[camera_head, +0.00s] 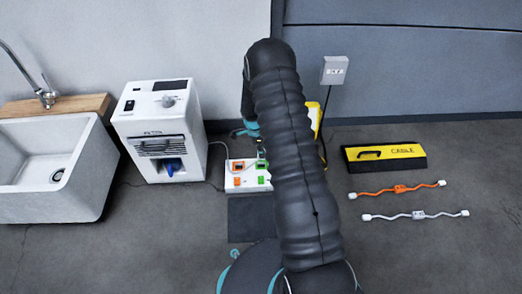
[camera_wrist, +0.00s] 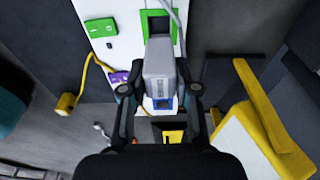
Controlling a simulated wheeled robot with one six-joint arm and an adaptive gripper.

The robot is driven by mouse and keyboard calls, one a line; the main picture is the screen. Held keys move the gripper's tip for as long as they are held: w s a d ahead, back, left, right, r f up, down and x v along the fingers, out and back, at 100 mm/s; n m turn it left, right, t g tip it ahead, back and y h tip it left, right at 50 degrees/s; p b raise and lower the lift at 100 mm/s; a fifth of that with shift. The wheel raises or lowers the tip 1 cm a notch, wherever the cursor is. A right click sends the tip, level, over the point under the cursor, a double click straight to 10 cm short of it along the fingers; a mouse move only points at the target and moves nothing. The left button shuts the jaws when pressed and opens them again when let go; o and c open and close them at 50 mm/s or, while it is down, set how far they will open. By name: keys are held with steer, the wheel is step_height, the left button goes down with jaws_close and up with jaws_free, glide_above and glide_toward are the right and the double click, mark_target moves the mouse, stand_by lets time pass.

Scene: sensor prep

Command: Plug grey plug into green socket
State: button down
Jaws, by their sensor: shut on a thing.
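The grey plug (camera_wrist: 158,62) is between the two fingers of my gripper (camera_wrist: 159,90), which is shut on it, in the wrist view. The plug's far end overlaps the lower edge of the green socket (camera_wrist: 148,17); I cannot tell whether it touches or has entered. The green socket is a dark opening in a green frame on the white power strip (camera_wrist: 127,50). In the head view the green socket (camera_head: 263,164) shows beside my arm. My arm hides most of the gripper and the plug there.
A green switch (camera_wrist: 101,27) sits left of the socket. A yellow plug and cord (camera_wrist: 66,103) lie left, and a yellow object (camera_wrist: 262,140) stands close right. The white machine (camera_head: 160,130) is left of the strip. Orange (camera_head: 398,189) and white (camera_head: 415,215) cables lie right.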

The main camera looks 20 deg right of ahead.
steer(key=shift+f+b, duration=1.1)
steer(key=shift+f, duration=0.05)
steer(key=shift+f, duration=2.35)
stand_by(4.0)
steer(key=c, duration=0.6)
jaws_free()
